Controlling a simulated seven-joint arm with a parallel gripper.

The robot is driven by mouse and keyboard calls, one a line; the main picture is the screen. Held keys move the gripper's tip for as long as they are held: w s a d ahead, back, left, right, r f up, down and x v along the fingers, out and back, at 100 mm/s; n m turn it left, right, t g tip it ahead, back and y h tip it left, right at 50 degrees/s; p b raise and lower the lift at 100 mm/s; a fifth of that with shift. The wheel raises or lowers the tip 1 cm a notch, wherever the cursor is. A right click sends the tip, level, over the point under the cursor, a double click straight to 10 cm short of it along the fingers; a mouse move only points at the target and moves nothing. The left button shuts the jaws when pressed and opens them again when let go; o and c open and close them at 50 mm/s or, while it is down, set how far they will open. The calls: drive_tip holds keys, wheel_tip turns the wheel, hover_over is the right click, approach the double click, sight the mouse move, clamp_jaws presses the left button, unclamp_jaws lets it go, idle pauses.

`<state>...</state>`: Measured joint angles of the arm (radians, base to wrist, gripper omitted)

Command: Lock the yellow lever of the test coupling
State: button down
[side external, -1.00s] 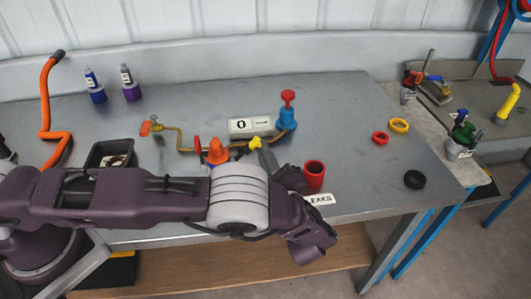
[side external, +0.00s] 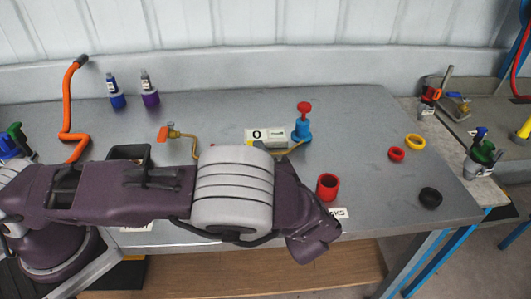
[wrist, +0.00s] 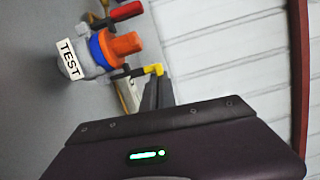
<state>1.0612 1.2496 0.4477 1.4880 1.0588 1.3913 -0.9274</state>
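The test coupling (wrist: 122,46) is in the wrist view, with an orange body, a blue ring and a white TEST label (wrist: 71,59). Its yellow lever (wrist: 152,70) sticks out towards the right, beside the orange body. My gripper (wrist: 158,82) has its dark fingers close together with no clear gap. The fingertips are right at the lever's outer end; I cannot tell whether they touch it. In the side external view my arm hides the coupling, the lever and the fingers.
On the bench (side external: 360,120) stand a blue valve with a red knob (side external: 303,120), a red cup (side external: 327,187) and loose rings (side external: 414,142). A thin brass pipe (side external: 192,138) runs behind my arm. The bench's right side has free room.

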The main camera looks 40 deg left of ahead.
drive_tip(key=shift+s+a+r, duration=0.1)
drive_tip(key=shift+s+a, duration=0.05)
drive_tip(key=shift+a, duration=0.05)
idle(0.5)
drive_tip(key=v, duration=1)
drive_tip(key=shift+d, duration=0.1)
